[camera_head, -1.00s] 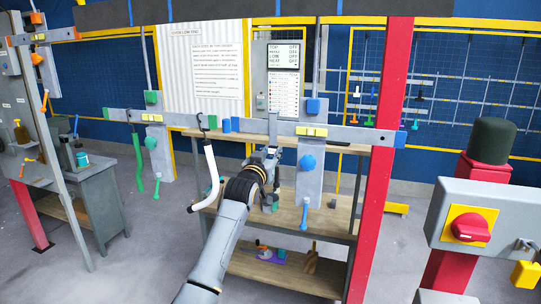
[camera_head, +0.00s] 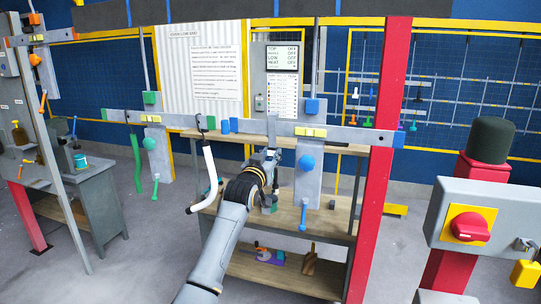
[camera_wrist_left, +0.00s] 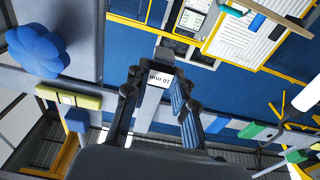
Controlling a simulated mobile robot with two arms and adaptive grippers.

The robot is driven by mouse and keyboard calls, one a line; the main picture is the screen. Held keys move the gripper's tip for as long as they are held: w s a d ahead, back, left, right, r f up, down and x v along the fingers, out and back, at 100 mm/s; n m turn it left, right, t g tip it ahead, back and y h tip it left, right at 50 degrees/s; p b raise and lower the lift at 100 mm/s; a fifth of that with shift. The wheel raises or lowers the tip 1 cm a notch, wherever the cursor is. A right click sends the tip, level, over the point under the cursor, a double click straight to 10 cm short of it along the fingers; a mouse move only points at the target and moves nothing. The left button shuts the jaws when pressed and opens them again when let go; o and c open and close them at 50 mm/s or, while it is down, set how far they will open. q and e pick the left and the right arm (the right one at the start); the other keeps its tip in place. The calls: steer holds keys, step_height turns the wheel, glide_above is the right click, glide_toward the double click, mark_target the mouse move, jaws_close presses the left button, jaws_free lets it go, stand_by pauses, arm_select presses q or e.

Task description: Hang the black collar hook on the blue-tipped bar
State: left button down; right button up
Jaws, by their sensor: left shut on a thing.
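My left gripper (camera_head: 270,158) is in front of the shelf rack, just below the long grey rail (camera_head: 180,121). In the left wrist view my left gripper (camera_wrist_left: 158,100) is shut on a grey piece (camera_wrist_left: 160,78) with a "10 mm" label. Much of this piece is hidden by the fingers, and I cannot make out a black collar on it. A white hook (camera_head: 210,165) with a black top hangs left of the gripper. Blue ends (camera_head: 225,126) show by the rail just left of the gripper; their bars are hidden. My right gripper is out of view.
A grey plate with a blue knob (camera_head: 306,163) hangs close to the gripper's right. A green hook (camera_head: 137,160) hangs at the left. A red post (camera_head: 385,120) and a grey box with a red switch (camera_head: 470,228) stand at the right.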

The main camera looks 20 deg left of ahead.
arm_select(q)
steer(key=shift+f+b, duration=0.45)
steer(key=shift+f, duration=0.45)
steer(key=c, duration=1)
jaws_free()
steer(key=s+p, duration=0.2)
steer(key=s, duration=0.2)
steer(key=s+p, duration=0.2)
steer(key=s, duration=0.2)
steer(key=shift+s+a+f, duration=0.1)
steer(key=shift+a+f, duration=0.05)
steer(key=shift+f, duration=0.05)
stand_by(0.4)
